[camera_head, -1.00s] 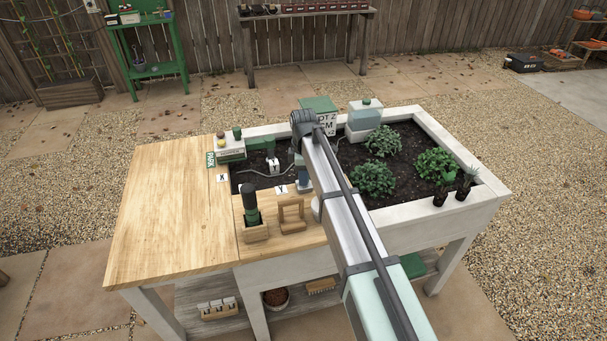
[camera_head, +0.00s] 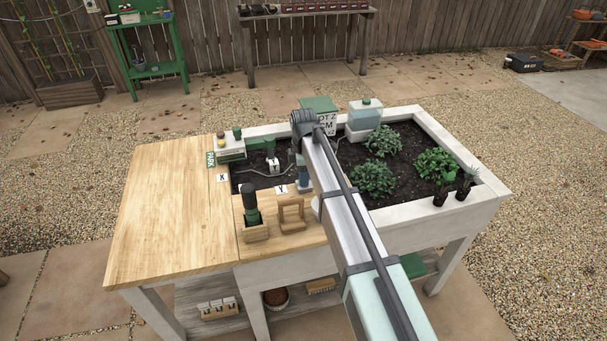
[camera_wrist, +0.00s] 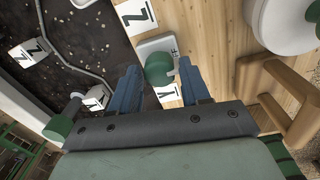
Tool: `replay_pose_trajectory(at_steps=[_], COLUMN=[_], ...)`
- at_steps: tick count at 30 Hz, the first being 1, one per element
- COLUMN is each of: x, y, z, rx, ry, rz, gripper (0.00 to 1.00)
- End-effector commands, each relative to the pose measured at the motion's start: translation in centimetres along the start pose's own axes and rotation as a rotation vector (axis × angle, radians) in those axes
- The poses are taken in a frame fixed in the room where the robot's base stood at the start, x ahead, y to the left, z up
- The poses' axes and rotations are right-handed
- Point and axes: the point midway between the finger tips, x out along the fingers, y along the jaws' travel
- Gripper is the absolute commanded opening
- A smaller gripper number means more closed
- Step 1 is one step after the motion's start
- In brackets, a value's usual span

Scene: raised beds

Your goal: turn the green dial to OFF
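The green dial (camera_wrist: 160,68) sits on a small pale square plate (camera_wrist: 147,48) in the wrist view. Dark, partly hidden lettering shows at the plate's right edge. A pale notch or mark shows on the dial's right side; its exact setting is too small to read. My gripper (camera_wrist: 158,66) is open, with one blue finger on each side of the dial. Gaps show between the dial and both fingers, and I cannot tell how far above the plate the fingertips are. In the head view my arm hides the dial, and a blue part of my gripper (camera_head: 303,181) shows beside the arm.
A Y label (camera_wrist: 168,93) and a Z label (camera_wrist: 135,14) lie near the dial. A wooden frame (camera_wrist: 282,98) stands close on the right. A grey hose (camera_wrist: 66,58) runs over the soil at left. A dark-handled tool (camera_head: 251,205) stands in a wooden holder. The left tabletop (camera_head: 165,210) is clear.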

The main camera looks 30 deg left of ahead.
Motion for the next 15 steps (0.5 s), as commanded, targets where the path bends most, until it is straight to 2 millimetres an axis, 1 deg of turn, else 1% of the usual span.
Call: replay_pose_trajectory(at_steps=[1, 4, 11, 15], x=[0.00, 0.00, -0.03, -0.69], y=[-0.01, -0.02, -0.04, -0.02], z=[0.03, 0.05, 0.07, 0.08], rx=[0.001, 0.001, 0.002, 0.002], ry=[-0.001, -0.001, -0.001, -0.001], rz=[0.000, -0.001, -0.001, -0.001], gripper=[0.52, 0.61, 0.61, 0.61])
